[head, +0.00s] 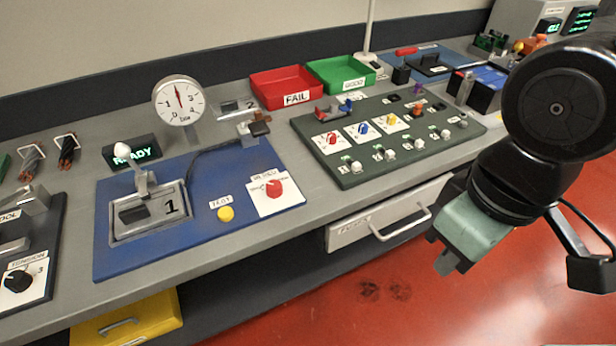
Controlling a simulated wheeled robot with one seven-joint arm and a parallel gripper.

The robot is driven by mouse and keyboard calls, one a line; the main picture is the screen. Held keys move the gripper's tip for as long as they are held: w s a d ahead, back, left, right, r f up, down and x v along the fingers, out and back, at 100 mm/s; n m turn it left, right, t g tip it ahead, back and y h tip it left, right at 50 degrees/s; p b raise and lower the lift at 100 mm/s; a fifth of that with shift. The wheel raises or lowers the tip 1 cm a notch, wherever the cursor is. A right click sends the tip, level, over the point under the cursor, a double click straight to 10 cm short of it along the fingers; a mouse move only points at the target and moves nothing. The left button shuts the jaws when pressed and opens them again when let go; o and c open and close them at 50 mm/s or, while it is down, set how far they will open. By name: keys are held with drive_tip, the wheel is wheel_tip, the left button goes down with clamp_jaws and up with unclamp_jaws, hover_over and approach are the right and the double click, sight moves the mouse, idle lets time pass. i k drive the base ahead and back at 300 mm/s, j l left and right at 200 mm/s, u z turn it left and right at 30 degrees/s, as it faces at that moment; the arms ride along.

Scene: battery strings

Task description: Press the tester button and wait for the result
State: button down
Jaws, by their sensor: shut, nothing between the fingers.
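The tester is a blue board (150,240) on the bench at left centre. Its yellow button (225,214) sits near the front edge below a small label reading TEST. Left of the button is a metal clamp fixture (150,212) marked 1, with a lever. A red knob (273,188) is on a white plate to the right. A display (132,153) behind reads READY. My gripper (446,262) is at the right, over the floor in front of the bench, pointing down, shut and empty, well apart from the button.
A dial gauge (180,103) stands behind the blue board. A red FAIL tray (283,88) and a green tray (343,74) are at the back. A dark green board (350,172) with several switches lies to the right. A drawer handle (402,224) sticks out below the bench top.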

sight(225, 214)
drive_tip(key=j+z, duration=0.35)
drive_tip(key=k+j+z, duration=0.15)
drive_tip(key=j+z, duration=0.25)
drive_tip(key=k+j+z, duration=0.15)
drive_tip(key=j+z, duration=0.2)
drive_tip(key=k+j, duration=0.25)
drive_tip(key=k+j+z, duration=0.1)
drive_tip(key=k+j, duration=0.15)
drive_tip(key=j, duration=0.25)
